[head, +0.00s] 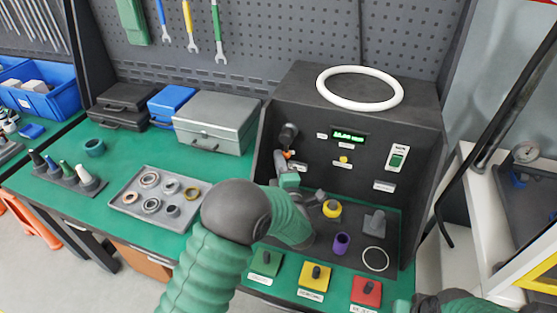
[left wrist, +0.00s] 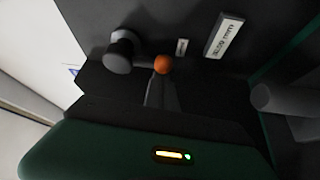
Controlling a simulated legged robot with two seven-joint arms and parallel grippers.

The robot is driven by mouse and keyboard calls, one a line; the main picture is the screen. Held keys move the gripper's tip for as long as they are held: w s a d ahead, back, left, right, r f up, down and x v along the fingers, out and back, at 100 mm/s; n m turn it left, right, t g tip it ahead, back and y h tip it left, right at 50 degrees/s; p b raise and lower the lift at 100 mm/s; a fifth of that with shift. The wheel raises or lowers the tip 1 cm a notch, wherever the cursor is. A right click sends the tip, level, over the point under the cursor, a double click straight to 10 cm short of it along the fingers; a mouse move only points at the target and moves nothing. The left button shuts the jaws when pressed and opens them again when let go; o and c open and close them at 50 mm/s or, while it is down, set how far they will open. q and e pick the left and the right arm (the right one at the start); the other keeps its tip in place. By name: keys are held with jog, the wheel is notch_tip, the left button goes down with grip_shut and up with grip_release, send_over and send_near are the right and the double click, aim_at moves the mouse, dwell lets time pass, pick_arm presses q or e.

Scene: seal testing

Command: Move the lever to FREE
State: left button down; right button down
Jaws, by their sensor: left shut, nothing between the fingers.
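The lever shows as an orange ball knob (head: 288,153) at the lower left of the dark test box's front face. In the left wrist view the orange knob (left wrist: 162,64) is beyond the finger area, beside a round dark grey knob (left wrist: 122,52). My left gripper (head: 284,163) is shut and empty, right by the orange knob. I cannot tell whether they touch. My right gripper is out of view; only part of my right arm shows at the bottom right.
The test box (head: 335,105) carries a white ring (head: 359,88) on top and a green display (head: 348,135). A yellow-topped part (head: 331,208), purple cup (head: 342,243) and white ring stand before it. A tray of rings (head: 125,199) lies left.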

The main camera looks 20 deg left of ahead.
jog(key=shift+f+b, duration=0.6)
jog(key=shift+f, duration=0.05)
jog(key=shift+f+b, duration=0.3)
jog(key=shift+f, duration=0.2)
pick_arm(q)
jog(key=d+r+n+g+h, duration=0.4)
jog(key=d+n+h, duration=0.3)
jog(key=n, duration=0.4)
jog(key=shift+r, duration=0.4)
jog(key=shift+s+d, duration=0.1)
jog(key=shift+r, duration=0.1)
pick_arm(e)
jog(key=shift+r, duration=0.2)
